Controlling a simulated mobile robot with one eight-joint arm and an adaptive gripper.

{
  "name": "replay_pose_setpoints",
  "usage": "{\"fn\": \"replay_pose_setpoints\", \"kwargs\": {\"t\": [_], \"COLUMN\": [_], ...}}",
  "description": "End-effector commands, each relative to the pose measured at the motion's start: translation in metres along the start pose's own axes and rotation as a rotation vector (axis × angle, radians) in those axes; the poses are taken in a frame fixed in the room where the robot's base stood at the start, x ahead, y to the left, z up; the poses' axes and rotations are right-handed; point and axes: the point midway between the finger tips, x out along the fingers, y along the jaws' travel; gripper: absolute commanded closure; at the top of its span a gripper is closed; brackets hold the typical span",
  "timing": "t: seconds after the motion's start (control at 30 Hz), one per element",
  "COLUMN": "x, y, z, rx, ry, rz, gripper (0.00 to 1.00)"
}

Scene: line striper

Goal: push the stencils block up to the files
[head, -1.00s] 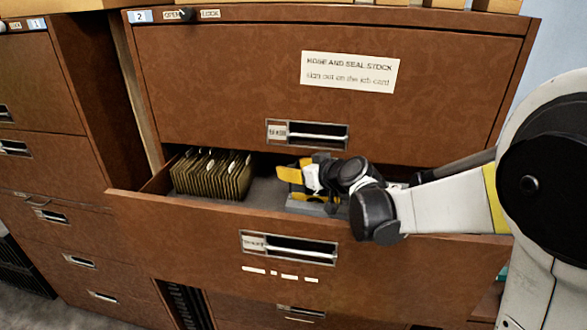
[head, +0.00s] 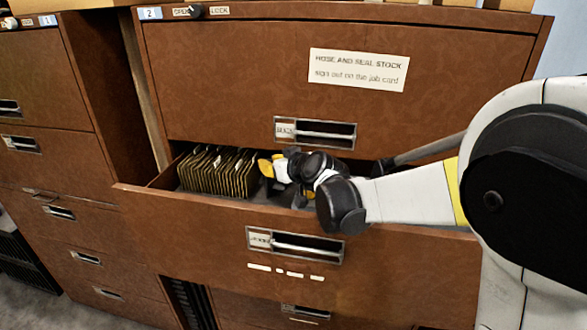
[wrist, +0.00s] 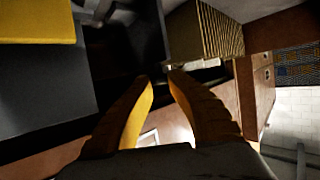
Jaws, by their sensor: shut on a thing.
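The files (head: 218,172), a row of upright tan folders, fill the left end of the open drawer (head: 190,225); they also show at the top of the wrist view (wrist: 208,32). My gripper (head: 266,165) is inside the drawer just right of the files. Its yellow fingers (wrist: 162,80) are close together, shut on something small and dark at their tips. A dark grey block, which I take for the stencils block (head: 272,192), sits low under my gripper. My gripper and arm hide much of it, and no label on it is readable.
A closed upper drawer front (head: 240,80) with a white label (head: 358,69) rises behind. Another cabinet (head: 45,90) stands at the left. A yellow surface (wrist: 38,20) shows in the wrist view.

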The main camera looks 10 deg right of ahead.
Motion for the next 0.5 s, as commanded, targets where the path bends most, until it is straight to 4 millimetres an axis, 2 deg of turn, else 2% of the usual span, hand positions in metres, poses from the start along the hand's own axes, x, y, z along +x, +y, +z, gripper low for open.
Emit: {"fn": "replay_pose_setpoints", "kwargs": {"t": [0.03, 0.1, 0.3, 0.37, 0.4, 0.47, 0.5], "x": [0.008, 0.015, 0.023, 0.023, 0.023, 0.022, 0.022], "y": [-0.01, -0.018, -0.026, -0.027, -0.027, -0.026, -0.026], "z": [0.0, -0.003, -0.008, -0.008, -0.008, -0.008, -0.008], "rx": [-0.004, -0.003, -0.001, -0.001, -0.001, -0.001, -0.001], "ry": [-0.003, -0.004, -0.001, -0.002, -0.002, -0.002, -0.002], "rz": [-0.006, -0.005, -0.003, -0.004, -0.004, -0.004, -0.004], "gripper": [1.0, 1.0, 1.0, 0.85, 0.72, 0.54, 0.54]}}
